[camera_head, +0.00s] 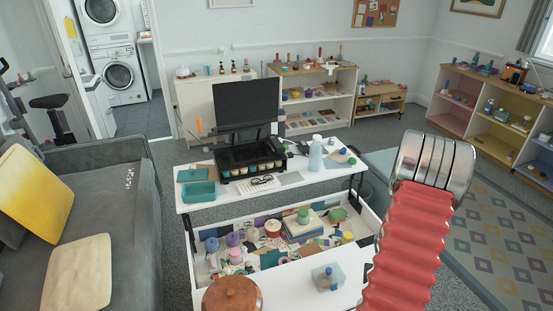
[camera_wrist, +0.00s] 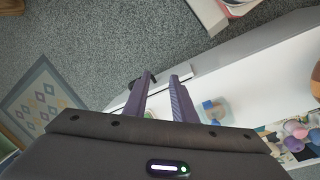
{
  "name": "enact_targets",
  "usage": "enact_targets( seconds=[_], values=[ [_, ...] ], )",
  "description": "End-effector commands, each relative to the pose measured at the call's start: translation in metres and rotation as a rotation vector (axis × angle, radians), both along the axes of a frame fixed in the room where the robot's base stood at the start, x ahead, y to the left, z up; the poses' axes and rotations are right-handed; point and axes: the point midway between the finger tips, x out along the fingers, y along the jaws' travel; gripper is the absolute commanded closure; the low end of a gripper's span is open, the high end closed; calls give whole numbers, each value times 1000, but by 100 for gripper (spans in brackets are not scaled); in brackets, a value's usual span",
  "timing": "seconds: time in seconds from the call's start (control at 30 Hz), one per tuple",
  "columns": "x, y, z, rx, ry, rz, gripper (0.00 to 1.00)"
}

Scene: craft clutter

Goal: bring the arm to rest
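My gripper (camera_wrist: 161,78) shows in the wrist view with its two dark purple fingers apart. The gap between them is empty, with grey carpet and a white edge seen beyond. It appears to hang over the near edge of a white low surface. The gripper is not seen in the head view; only a red ribbed arm section with a metal ring rises there at the right.
A white desk (camera_head: 292,193) bears a monitor (camera_head: 246,103), a spray bottle (camera_head: 315,153) and a teal tray (camera_head: 198,191). Below it, a cluttered white tray (camera_head: 193,270) holds craft items. A grey sofa (camera_head: 124,262) stands left, shelves (camera_head: 317,73) behind. Patterned rug (camera_head: 499,236) lies right.

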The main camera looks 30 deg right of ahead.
Motion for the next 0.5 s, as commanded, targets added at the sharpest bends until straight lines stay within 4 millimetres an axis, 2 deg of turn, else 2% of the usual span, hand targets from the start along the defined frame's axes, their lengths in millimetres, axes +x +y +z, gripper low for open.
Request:
enact_targets(
  seconds=[0.03,0.1,0.5],
  values=[
    [8,6,15,-1,4,16,76],
    [15,15,33,2,13,35,76],
    [53,82,127,24,31,144,76]
  ],
)
